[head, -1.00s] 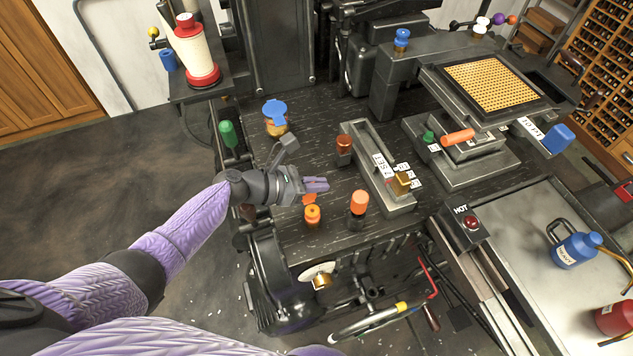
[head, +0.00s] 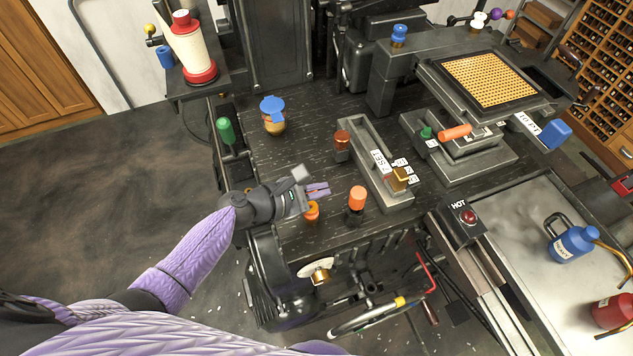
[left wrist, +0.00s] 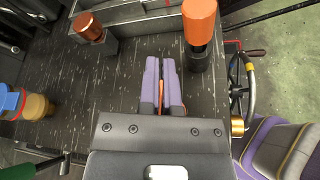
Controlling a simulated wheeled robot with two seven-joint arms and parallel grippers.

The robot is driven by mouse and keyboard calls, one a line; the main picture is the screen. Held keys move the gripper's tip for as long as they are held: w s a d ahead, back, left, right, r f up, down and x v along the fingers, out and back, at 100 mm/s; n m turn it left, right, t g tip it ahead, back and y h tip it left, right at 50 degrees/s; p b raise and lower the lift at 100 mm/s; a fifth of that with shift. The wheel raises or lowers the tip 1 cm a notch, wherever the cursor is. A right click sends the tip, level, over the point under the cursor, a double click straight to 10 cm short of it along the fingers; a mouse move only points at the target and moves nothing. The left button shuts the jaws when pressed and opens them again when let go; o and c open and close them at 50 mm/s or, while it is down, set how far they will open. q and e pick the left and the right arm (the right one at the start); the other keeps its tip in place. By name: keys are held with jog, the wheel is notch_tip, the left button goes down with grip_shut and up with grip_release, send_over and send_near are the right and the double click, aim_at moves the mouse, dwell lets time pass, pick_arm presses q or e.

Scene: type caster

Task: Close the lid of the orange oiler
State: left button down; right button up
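The orange oiler (head: 312,213) is a small orange cup near the front edge of the dark machine top. Its lid is not clearly visible in the head view because my left gripper (head: 319,189) covers that spot. The gripper is just above and behind the oiler, with its purple fingers close together and pointing right. In the left wrist view the left gripper (left wrist: 161,62) has its two fingers side by side, and a thin orange strip shows between them near their base. I cannot tell whether the fingers touch the lid. My right gripper is out of view.
A black post with an orange top (head: 357,199) stands just right of the oiler. A blue-lidded brass oiler (head: 273,118) stands at the back left. Open machine top lies between these.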

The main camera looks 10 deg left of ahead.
pick_arm(q)
jog(key=shift+s+d+f+m+t+b, duration=0.3)
jog(key=shift+f+m+t+b, duration=0.2)
jog(key=shift+m, duration=0.2)
jog(key=f+m+t+b, duration=0.1)
jog(key=m+b, duration=0.1)
jog(key=b, duration=0.3)
jog(key=s+d+f+m+t+b, duration=0.1)
jog(key=m+b, duration=0.2)
jog(key=b, duration=0.2)
jog(key=s+f+m+t+b, duration=0.1)
jog(key=f+m+t+b, duration=0.1)
jog(key=b, duration=0.3)
jog(key=shift+s+d+f+m+b, duration=0.15)
jog(key=shift+m+b, duration=0.2)
jog(key=shift+m, duration=0.25)
jog(key=shift+m+t+b, duration=0.3)
jog(key=shift+m+b, duration=0.2)
jog(key=shift+b, duration=0.25)
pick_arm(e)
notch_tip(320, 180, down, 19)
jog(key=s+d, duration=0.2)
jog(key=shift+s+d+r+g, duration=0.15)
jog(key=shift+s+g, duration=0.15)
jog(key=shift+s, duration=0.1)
pick_arm(q)
jog(key=c, duration=0.8)
grip_release()
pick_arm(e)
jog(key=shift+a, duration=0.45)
